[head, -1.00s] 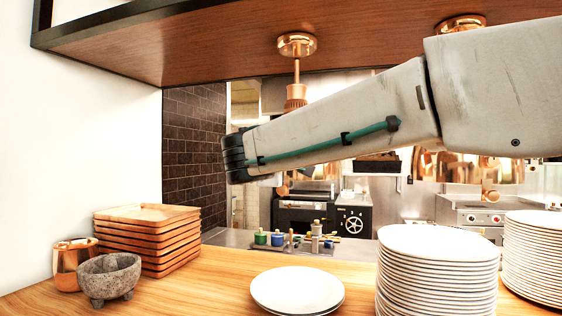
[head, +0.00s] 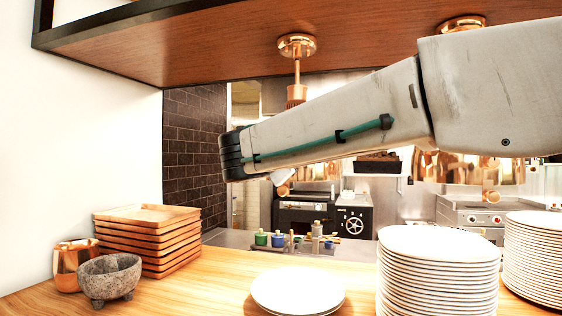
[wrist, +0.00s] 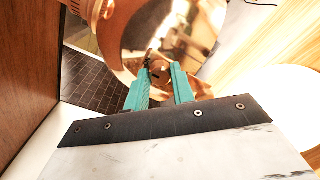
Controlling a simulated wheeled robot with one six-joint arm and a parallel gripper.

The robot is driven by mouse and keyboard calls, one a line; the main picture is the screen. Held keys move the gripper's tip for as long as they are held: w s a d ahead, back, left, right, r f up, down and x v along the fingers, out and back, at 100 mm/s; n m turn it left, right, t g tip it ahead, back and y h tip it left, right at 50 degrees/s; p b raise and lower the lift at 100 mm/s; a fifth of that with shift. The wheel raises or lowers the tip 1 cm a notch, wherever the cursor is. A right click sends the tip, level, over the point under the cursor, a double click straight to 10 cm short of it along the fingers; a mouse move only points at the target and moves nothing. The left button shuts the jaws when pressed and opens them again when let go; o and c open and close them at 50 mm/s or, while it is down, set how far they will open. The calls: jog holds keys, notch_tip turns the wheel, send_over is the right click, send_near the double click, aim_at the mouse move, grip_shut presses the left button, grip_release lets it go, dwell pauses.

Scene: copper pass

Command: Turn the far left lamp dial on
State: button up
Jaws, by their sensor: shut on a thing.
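The far left lamp hangs from the wooden shelf on a copper stem (head: 296,72); my arm hides much of its shade in the head view. Its shiny copper shade (wrist: 135,38) fills the upper middle of the wrist view. The round copper dial (wrist: 160,74) sits low on the shade, between the two teal fingers of my gripper (wrist: 159,80). The fingers are shut on the dial. The dial also shows just under my wrist in the head view (head: 283,190). My fingers are mostly hidden in the head view. The dial's setting cannot be read.
A second copper lamp (head: 470,168) hangs to the right, partly behind my arm. On the wooden counter stand stacked wooden trays (head: 146,238), a stone mortar (head: 110,276), a copper cup (head: 72,265) and white plates (head: 437,280). The shelf (head: 200,50) is close above my arm.

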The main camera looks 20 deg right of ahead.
jog(key=shift+n, duration=0.3)
jog(key=o, duration=1)
jog(key=v, duration=0.7)
jog(key=shift+s+a, duration=0.25)
jog(key=shift+s, duration=0.1)
